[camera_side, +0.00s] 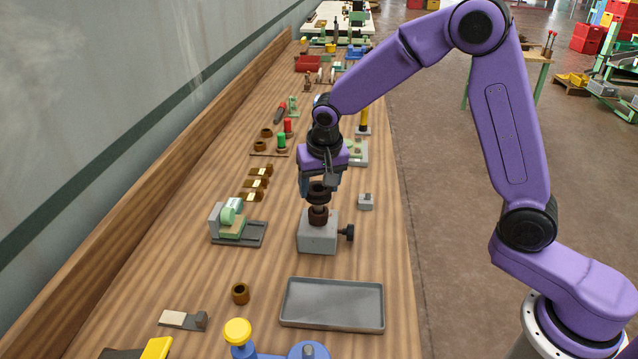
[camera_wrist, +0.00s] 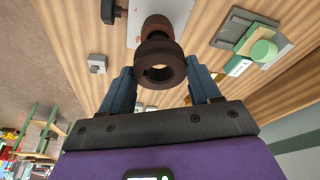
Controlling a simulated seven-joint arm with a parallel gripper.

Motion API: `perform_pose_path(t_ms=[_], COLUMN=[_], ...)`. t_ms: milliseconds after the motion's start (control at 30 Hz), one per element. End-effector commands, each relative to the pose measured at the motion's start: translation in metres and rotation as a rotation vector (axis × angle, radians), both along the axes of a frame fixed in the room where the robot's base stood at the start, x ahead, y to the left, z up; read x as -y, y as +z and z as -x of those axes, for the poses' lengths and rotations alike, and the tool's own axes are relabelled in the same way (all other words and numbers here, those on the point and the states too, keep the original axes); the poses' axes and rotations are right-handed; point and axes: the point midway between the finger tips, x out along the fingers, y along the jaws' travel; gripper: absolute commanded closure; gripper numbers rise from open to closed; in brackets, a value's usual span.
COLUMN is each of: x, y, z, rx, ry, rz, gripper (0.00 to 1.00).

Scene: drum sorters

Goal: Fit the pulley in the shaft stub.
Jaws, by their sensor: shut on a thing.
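The pulley (camera_side: 318,194) is a dark brown ring, held roughly level with its hole facing up. My gripper (camera_side: 319,182) points down and is shut on it. In the wrist view, the blue fingers of my gripper (camera_wrist: 162,78) flank the pulley (camera_wrist: 160,50) on both sides. The shaft stub (camera_side: 318,216) is a short brown, round piece on top of a grey block with a dark side knob. It is just below the pulley; the stub also shows beyond the ring in the wrist view (camera_wrist: 155,22). Whether they touch, I cannot tell.
A grey tray (camera_side: 332,325) lies in front of the block. A grey-green fixture (camera_side: 232,231) stands to the left, and a small grey block (camera_side: 366,202) to the right. A brown ring (camera_side: 240,293) lies front left. Bare wood surrounds the block.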

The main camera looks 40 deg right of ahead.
Motion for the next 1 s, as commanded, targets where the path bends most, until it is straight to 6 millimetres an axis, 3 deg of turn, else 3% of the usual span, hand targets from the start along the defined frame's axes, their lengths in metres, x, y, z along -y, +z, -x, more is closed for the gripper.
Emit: perform_pose_path(t_ms=[1000], x=[0.0], y=[-0.015], z=[0.0], rx=[0.001], ry=[0.0], rz=[-0.001], gripper=[0.83])
